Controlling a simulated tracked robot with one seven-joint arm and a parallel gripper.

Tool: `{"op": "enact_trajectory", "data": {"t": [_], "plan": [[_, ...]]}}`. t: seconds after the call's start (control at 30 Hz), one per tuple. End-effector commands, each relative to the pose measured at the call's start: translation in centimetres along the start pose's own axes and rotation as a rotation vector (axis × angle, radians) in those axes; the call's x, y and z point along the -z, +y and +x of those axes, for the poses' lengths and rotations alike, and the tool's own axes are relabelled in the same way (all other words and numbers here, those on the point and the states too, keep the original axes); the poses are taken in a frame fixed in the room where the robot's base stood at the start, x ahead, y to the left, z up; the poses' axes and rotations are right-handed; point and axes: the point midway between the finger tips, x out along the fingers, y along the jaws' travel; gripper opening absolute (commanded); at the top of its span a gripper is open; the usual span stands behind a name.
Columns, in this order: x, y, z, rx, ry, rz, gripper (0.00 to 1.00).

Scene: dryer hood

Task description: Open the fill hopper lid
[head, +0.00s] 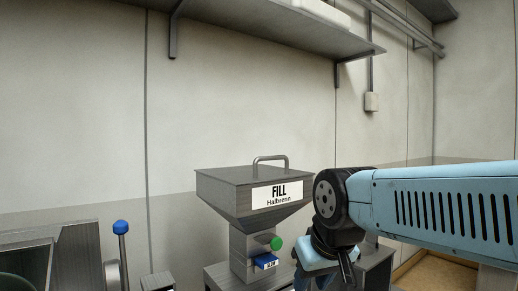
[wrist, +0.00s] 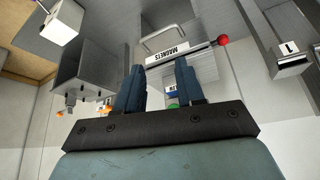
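The fill hopper (head: 240,207) is a grey metal funnel with a white FILL Halbrenn label, right of centre in the head view. Its flat lid (head: 235,178) lies closed on top. A bent bar handle (head: 270,162) rises from the lid. My gripper (wrist: 159,72) shows two dark blue fingers standing apart in the wrist view, with nothing held between them. In the head view my wrist hangs just right of the hopper, lower than the lid handle, and the fingertips are not clearly seen. I cannot identify the lid for certain in the wrist view.
A green knob (head: 276,243) and a blue label (head: 265,261) sit below the funnel. A blue-topped lever (head: 121,228) stands at left. A shelf (head: 270,35) hangs above. The wrist view shows a MAGNETS label (wrist: 167,53) and a red knob (wrist: 223,40) beyond the fingers.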

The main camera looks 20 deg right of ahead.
Motion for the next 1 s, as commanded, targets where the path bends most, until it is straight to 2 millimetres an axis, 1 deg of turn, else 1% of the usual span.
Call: {"op": "enact_trajectory", "data": {"t": [0.3,0.37,0.47,0.57,0.67,0.7,0.77,0.8,1.0], "plan": [[0.1,0.0,-0.1,0.0,0.0,0.002,0.38],[0.5,0.0,-0.4,0.001,-0.001,0.013,0.38],[2.0,0.0,-1.4,0.002,-0.011,0.056,0.38],[4.8,0.0,-3.4,0.004,-0.032,0.14,0.38],[8.5,0.1,-6.1,0.004,-0.06,0.26,0.38],[10.1,0.1,-7.3,0.003,-0.072,0.313,0.38],[12.4,0.2,-9.0,-0.001,-0.094,0.396,0.38],[14.0,0.2,-10.2,-0.004,-0.107,0.451,0.38],[21.2,0.4,-15.7,-0.029,-0.177,0.728,0.38]]}}
